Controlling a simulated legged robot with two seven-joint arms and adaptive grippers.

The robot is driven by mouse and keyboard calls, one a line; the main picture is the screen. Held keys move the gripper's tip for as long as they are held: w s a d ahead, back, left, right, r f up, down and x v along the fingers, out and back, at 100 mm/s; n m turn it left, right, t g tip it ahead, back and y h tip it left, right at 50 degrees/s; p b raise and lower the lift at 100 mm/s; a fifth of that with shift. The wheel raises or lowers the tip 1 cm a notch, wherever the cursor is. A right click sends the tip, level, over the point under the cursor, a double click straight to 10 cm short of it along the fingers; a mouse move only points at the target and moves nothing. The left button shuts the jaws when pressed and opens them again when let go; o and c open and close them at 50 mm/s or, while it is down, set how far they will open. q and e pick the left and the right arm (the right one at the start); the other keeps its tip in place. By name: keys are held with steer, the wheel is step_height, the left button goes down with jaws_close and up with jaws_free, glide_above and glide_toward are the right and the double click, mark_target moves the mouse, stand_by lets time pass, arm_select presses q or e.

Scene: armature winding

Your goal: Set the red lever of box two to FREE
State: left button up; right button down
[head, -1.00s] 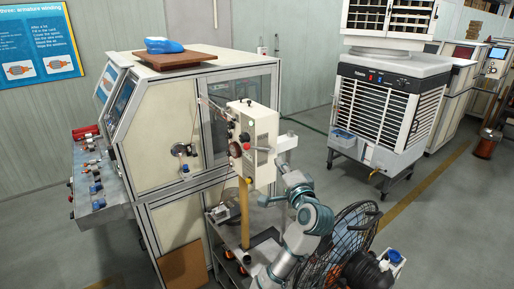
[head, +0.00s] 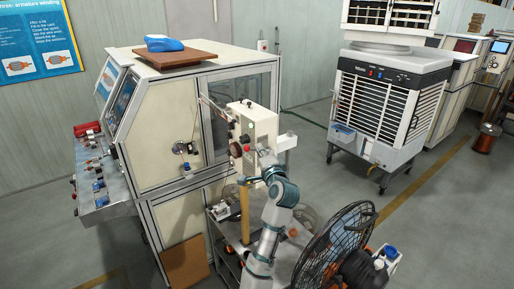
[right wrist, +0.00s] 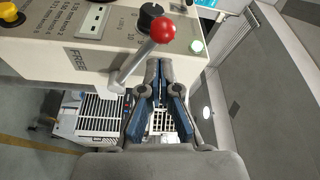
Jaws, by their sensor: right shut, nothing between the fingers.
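The control box (head: 262,120) is a cream box on a yellow post in front of the machine cabinet. In the right wrist view, the box panel (right wrist: 40,40) carries a lever with a red ball (right wrist: 162,27) on a grey shaft (right wrist: 135,62). The lever slants away from the printed word FREE (right wrist: 75,58). My right gripper (right wrist: 164,68) is shut and empty, its blue-grey fingertips close beside the shaft below the ball; contact cannot be told. In the head view, my right gripper (head: 250,175) is at the box's lower front. My left gripper is not in view.
The panel has a black knob (right wrist: 151,14), a lit green-white lamp (right wrist: 196,46) and a yellow button (right wrist: 8,12). A black fan (head: 335,240) stands right of my arm. A white cooler (head: 385,105) stands behind on open floor.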

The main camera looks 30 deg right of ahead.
steer(key=shift+w+a, duration=0.2)
steer(key=shift+a, duration=0.55)
